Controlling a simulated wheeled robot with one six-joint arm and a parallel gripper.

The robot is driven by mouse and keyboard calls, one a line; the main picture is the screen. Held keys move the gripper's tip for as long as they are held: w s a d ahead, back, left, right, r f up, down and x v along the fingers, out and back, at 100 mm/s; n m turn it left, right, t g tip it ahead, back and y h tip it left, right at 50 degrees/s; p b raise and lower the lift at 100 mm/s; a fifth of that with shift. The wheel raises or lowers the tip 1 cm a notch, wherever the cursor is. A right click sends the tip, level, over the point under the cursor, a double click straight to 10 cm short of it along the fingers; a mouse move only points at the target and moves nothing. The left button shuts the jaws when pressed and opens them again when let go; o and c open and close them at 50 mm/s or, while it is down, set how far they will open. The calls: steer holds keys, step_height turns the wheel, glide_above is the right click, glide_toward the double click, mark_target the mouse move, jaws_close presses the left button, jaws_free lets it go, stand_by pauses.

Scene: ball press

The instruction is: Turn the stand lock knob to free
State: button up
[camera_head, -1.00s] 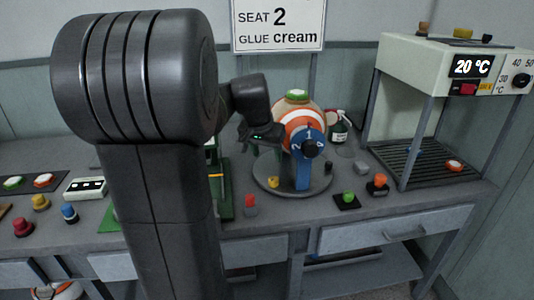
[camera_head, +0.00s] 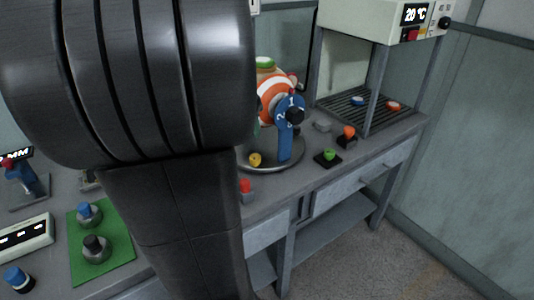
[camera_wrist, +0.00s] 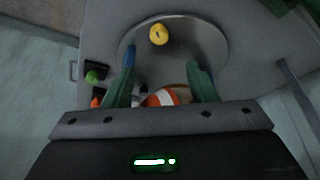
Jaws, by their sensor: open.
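A round grey stand plate (camera_head: 272,163) sits on the bench. It carries a blue upright (camera_head: 285,139) with a numbered blue disc and a black knob (camera_head: 294,115), and an orange-and-white striped ball (camera_head: 272,88). A small yellow knob (camera_head: 255,160) with a dark mark sits on the plate; it also shows in the wrist view (camera_wrist: 158,34). I cannot read its setting. In the wrist view my gripper (camera_wrist: 162,76) is open, its two green fingers apart, with the yellow knob beyond them. The ball (camera_wrist: 162,98) shows partly between the finger bases.
A red knob (camera_head: 246,187) stands in front of the plate. Green (camera_head: 329,155) and orange (camera_head: 349,132) buttons lie to its right. The heater frame (camera_head: 372,85) stands behind them. A green mat (camera_head: 100,240) with two knobbed parts is at left.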

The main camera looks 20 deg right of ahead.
mark_target(255, 157)
steer(key=b+x, duration=0.2)
steer(key=x, duration=1.1)
steer(key=shift+w+d+f, duration=0.1)
steer(key=shift+f, duration=0.25)
steer(key=shift+c, duration=0.4)
steer(key=c, duration=0.9)
steer(key=shift+r+n, duration=0.1)
steer(key=shift+n, duration=0.2)
steer(key=shift+d+r+n+t+y+p, duration=0.15)
steer(key=shift+n+t+y+p, duration=0.25)
steer(key=shift+n+p, duration=0.8)
steer(key=shift+f+n+y+p, duration=0.2)
steer(key=shift+n+y+p, duration=0.5)
steer(key=shift+n, duration=0.5)
